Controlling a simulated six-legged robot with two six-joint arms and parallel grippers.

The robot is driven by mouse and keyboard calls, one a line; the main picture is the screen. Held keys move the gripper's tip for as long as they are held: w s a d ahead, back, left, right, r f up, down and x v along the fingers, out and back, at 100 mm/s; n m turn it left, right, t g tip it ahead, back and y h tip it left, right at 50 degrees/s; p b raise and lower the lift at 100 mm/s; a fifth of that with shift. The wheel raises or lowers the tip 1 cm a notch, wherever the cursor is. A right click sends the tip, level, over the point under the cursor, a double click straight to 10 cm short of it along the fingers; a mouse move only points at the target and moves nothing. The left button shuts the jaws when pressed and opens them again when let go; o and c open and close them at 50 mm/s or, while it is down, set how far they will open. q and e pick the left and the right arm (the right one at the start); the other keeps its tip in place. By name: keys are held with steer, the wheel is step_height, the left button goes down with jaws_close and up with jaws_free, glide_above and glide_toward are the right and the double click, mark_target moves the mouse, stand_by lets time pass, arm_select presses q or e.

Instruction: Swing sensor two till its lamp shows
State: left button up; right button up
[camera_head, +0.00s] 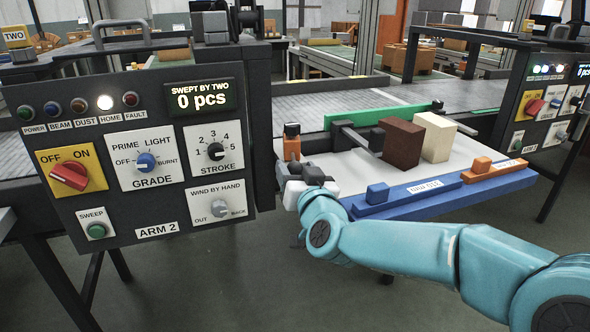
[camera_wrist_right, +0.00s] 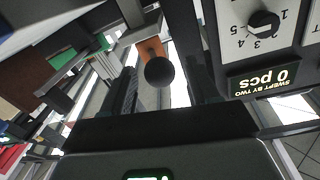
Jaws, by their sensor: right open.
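A small orange post with a black round knob (camera_head: 291,130) stands at the left end of the white tray, beside the ARM 2 panel; I cannot tell whether it is sensor two. No lit lamp shows on it. My right gripper (camera_head: 303,170) is just in front of it. In the right wrist view the black ball knob (camera_wrist_right: 159,72) on the orange piece (camera_wrist_right: 149,49) sits between the two open dark fingers (camera_wrist_right: 164,88); I see no grip on it. My left gripper is not in view.
The ARM 2 panel (camera_head: 150,259) has a lit white HOME lamp (camera_head: 105,102) and a display (camera_head: 200,97) reading 0 pcs. A brown block (camera_head: 403,142) and a cream block (camera_head: 437,137) stand on the tray (camera_head: 345,172). A second panel (camera_head: 549,100) stands at right.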

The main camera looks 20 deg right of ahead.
steer(key=shift+w, duration=0.9)
